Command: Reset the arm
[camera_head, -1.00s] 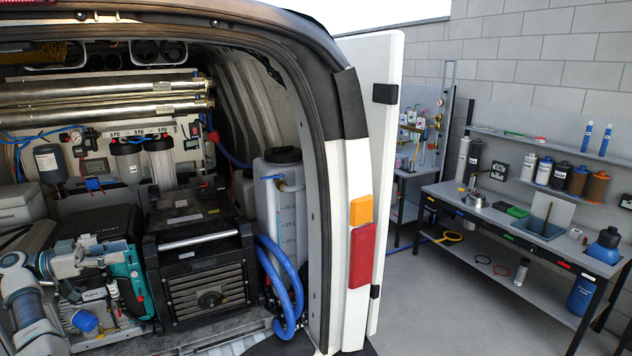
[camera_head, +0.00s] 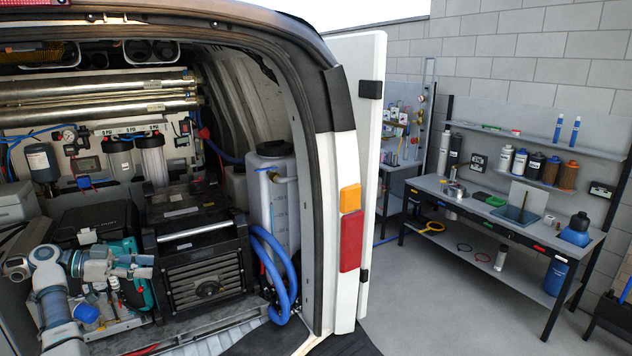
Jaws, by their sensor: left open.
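My left arm rises from the lower left corner in the head view and bends to the right across the front of the van's open load bay. Its left gripper (camera_head: 146,266) is open, with nothing seen between its fingers. It is in front of the teal-and-grey unit (camera_head: 138,282), left of the black generator-like box (camera_head: 200,265). Whether it touches the unit cannot be told. My right gripper does not show.
A blue hose (camera_head: 278,275) loops beside a white tank (camera_head: 272,205) at the bay's right. The white van door (camera_head: 358,150) stands open. A workbench (camera_head: 470,207) with bottles and tools stands by the block wall. The grey floor (camera_head: 430,310) between is clear.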

